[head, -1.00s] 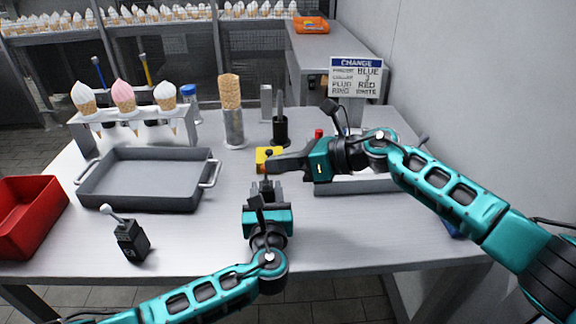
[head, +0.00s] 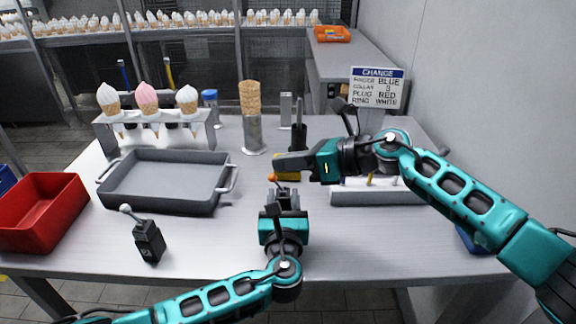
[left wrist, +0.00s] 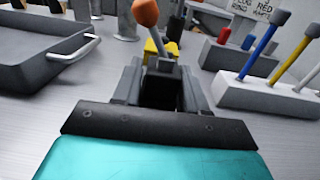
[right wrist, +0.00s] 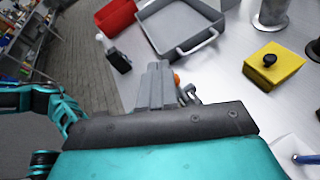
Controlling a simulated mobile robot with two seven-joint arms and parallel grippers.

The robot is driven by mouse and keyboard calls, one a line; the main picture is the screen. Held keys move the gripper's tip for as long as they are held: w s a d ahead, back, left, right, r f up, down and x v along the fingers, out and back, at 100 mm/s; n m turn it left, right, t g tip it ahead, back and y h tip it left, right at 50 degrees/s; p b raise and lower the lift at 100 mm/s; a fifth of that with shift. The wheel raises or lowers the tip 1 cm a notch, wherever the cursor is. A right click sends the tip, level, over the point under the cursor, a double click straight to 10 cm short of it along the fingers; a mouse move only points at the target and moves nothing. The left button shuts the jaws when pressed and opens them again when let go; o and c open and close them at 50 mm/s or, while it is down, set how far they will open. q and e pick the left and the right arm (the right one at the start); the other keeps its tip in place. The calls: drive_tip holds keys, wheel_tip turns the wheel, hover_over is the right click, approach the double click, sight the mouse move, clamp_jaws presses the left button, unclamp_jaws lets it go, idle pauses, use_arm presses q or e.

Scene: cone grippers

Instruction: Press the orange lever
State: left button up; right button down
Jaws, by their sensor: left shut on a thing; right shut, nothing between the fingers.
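The orange lever's knob (head: 271,178) shows just below the tips of my right gripper (head: 277,169) in the head view. In the left wrist view the orange knob (left wrist: 146,12) tops a grey stick that leans left, rising from a dark body between my left fingers. My left gripper (head: 284,190) is shut on that body, which its fingers mostly hide. My right gripper is shut and empty. In the right wrist view its fingertips (right wrist: 158,68) are close to the orange knob (right wrist: 176,79); I cannot tell whether they touch.
A yellow block with a black knob (right wrist: 272,67) stands just beyond the grippers. A second lever box (head: 149,241) with a pale knob, a grey tray (head: 165,205) and a red bin (head: 40,228) are at left. A cone rack (head: 205,135) and sign (head: 377,88) are behind.

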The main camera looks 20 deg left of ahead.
idle(0.3)
drive_tip(key=s+d+r, duration=0.2)
drive_tip(key=r, duration=0.4)
drive_tip(key=s+d+r, duration=0.1)
drive_tip(key=d+r, duration=0.2)
drive_tip(key=r, duration=0.2)
drive_tip(key=shift+s+r, duration=0.35)
use_arm(q)
drive_tip(key=o, duration=1.2)
drive_tip(key=shift+s, duration=0.1)
